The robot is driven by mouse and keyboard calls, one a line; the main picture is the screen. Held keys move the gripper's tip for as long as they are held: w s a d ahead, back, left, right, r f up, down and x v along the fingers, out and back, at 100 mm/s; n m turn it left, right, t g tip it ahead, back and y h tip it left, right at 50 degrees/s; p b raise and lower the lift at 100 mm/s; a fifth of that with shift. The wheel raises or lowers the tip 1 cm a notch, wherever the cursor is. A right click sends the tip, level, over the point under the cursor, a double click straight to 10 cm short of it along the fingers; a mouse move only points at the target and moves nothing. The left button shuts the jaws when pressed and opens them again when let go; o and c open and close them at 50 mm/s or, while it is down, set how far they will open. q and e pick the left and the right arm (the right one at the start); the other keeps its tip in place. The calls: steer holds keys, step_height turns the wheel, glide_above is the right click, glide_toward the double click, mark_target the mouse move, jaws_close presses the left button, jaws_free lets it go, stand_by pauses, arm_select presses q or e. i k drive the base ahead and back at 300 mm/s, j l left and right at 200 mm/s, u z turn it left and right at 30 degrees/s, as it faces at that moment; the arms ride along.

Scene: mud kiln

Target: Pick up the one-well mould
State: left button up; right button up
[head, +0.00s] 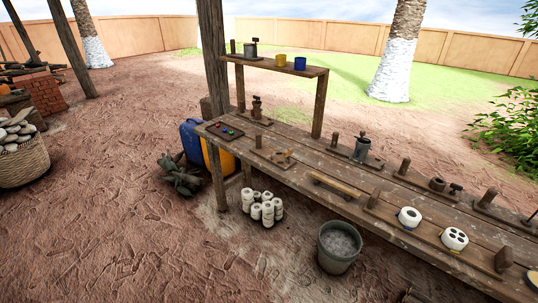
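A small rounded white mould (409,217) with what looks like a single dark well stands on the front part of the long wooden workbench (340,160), right of the middle of the head view. Just right of it stands a similar white mould (454,239) with several dark wells and a yellowish patch low on its side. The two are apart, and nothing touches the one-well mould from above. I cannot make out either of my grippers in the head view.
A grey bucket (338,247) and white stacked cylinders (262,207) stand on the ground before the bench. Wooden blocks and tools (362,149) sit along the bench. A raised shelf (276,66) holds a yellow and a blue cup. Open dirt lies to the left.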

mark_target(410, 217)
steer(key=z, duration=1.25)
